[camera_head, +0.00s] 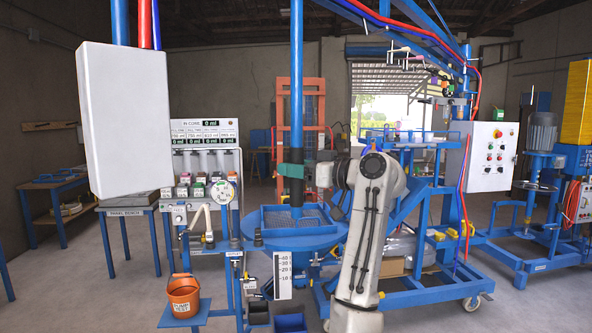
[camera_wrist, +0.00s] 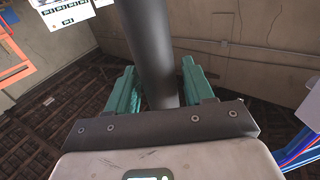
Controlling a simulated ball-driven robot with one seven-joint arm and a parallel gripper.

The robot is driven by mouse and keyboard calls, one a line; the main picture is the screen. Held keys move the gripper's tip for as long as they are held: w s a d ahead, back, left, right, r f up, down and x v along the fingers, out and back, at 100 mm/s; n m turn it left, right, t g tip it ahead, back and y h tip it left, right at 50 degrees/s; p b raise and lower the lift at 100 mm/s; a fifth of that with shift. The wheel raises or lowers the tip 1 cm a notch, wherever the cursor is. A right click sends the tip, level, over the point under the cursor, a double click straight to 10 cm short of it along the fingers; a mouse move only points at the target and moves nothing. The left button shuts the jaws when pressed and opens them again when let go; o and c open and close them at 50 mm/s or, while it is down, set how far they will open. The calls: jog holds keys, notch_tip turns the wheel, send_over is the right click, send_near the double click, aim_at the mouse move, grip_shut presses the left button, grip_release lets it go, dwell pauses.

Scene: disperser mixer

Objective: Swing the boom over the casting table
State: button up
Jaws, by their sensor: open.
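A blue upright pipe (camera_head: 296,75) comes down from above the picture and has a dark lower sleeve (camera_head: 296,195). In the wrist view the dark sleeve (camera_wrist: 152,50) passes between the teal fingers. My gripper (camera_head: 290,170) is open around the sleeve, with one finger on each side; whether either finger touches it I cannot tell. A blue beam with red and blue hoses (camera_head: 405,30) slants across the top right; whether it joins the pipe is out of view. A round blue table with a mesh-floored square tray (camera_head: 270,240) stands below the pipe.
A white box (camera_head: 125,120) hangs at the left foreground. A blue wheeled frame (camera_head: 440,285) and a white control cabinet (camera_head: 490,155) stand at right. An orange bucket (camera_head: 183,296) sits front left. Small dispensers (camera_head: 205,170) stand behind. Floor shows between the benches at left.

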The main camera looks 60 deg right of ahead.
jog(key=shift+o, duration=0.5)
jog(key=shift+f, duration=0.1)
jog(key=shift+s, duration=0.3)
jog(key=s+b, duration=0.3)
jog(key=s, duration=0.7)
jog(key=shift+a, duration=0.2)
jog(key=shift+s, duration=0.1)
